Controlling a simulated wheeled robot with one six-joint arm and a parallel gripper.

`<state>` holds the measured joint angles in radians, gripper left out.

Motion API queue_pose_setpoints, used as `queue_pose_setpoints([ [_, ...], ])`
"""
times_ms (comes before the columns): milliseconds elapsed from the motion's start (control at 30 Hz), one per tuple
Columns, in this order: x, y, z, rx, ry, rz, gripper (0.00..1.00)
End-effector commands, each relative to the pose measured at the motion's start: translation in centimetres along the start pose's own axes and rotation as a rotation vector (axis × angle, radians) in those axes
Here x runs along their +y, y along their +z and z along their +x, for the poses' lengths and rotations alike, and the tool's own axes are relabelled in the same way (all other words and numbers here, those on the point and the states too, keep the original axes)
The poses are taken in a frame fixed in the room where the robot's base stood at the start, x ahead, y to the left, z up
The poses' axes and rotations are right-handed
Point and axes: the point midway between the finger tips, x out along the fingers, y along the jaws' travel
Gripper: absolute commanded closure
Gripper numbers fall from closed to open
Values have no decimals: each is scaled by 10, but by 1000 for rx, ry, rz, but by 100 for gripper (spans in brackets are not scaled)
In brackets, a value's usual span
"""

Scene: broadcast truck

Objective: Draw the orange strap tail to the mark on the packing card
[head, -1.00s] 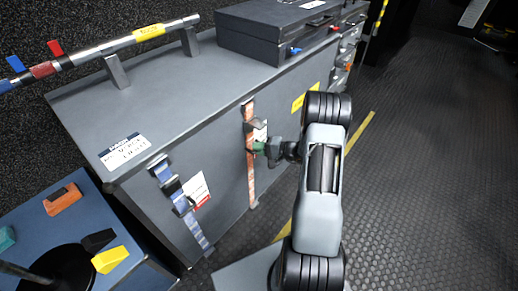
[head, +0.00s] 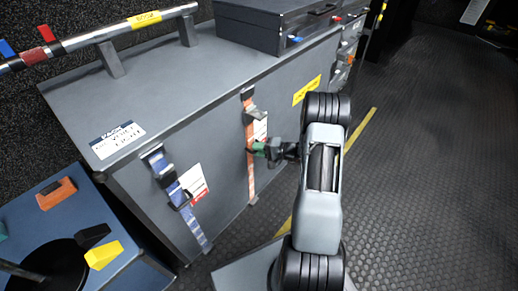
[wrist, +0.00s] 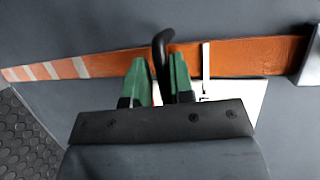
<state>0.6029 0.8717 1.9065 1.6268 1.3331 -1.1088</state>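The orange strap (head: 250,168) runs down the front of the grey case, below a metal buckle (head: 254,114). In the wrist view the strap (wrist: 100,64) lies crosswise, with pale stripes near its left end. A white card (wrist: 235,95) shows partly behind it, and a narrow white strip (wrist: 206,62) crosses the strap; I cannot make out a mark. My gripper (wrist: 160,66) is at the strap, its green fingers either side of a black curved tab (wrist: 162,45). Whether they press on the tab is unclear. In the head view my gripper (head: 260,148) is beside the strap, partly hidden.
A blue strap (head: 194,222) with a buckle and a red-and-white card (head: 194,183) are to the left. A dark box (head: 270,25) and a metal rail (head: 110,42) are on the case. A blue-topped stand (head: 80,215) is at lower left. The floor at right is open.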

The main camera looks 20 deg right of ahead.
Motion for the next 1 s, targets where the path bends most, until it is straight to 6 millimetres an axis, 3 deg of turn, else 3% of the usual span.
queue_pose_setpoints([
  [167,0,0,0,-1,-1,0,63],
  [467,-2,-1,-4,1,-2,-2,63],
  [633,-4,-1,-28,4,-3,-1,63],
  [1000,-3,-1,-101,3,-2,0,63],
])
